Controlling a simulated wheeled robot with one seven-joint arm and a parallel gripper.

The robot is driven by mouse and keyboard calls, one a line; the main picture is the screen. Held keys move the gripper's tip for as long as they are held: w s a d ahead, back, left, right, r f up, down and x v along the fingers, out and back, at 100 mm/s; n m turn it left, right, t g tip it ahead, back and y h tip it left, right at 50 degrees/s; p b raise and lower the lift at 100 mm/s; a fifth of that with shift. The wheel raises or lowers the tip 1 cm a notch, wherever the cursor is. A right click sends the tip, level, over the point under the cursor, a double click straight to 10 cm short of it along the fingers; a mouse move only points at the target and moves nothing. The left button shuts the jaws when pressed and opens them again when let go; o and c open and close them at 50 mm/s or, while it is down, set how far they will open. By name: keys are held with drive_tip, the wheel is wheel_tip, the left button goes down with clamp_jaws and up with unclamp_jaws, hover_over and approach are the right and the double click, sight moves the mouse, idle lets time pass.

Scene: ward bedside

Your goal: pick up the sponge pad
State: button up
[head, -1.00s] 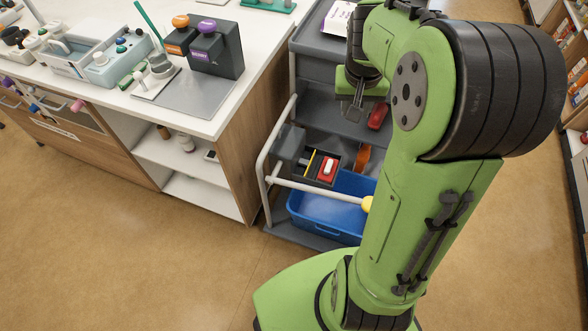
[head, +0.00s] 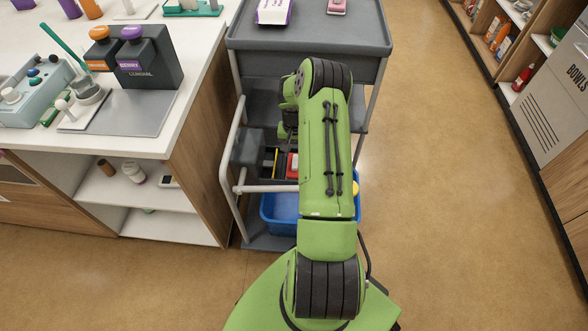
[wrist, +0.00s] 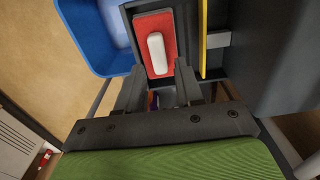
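A red pad with a rounded white bar on top, which looks like the sponge pad (wrist: 144,24), lies in a dark compartment of an organiser (wrist: 194,30) in the wrist view. In the head view, part of the pad (head: 292,166) shows on the cart's lower level, left of my arm. My gripper (wrist: 159,84) is open, its two fingers apart with nothing between them. The fingertips point toward the pad's near end and look short of it. In the head view my gripper is mostly hidden behind my arm.
A yellow strip (wrist: 218,40) stands beside the pad's compartment, with a dark box (wrist: 262,50) to its right. A blue bin (head: 279,208) is below the organiser. The cart's white side rail (head: 265,188) and grey top tray (head: 350,34) are close to my arm.

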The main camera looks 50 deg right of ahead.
sight(295, 161)
wheel_tip(295, 161, down, 6)
drive_tip(key=shift+s+d+b, duration=0.1)
drive_tip(key=shift+b, duration=1.05)
drive_tip(key=shift+r, duration=0.1)
clamp_jaws()
wheel_tip(295, 161, up, 10)
drive_tip(key=p, duration=0.3)
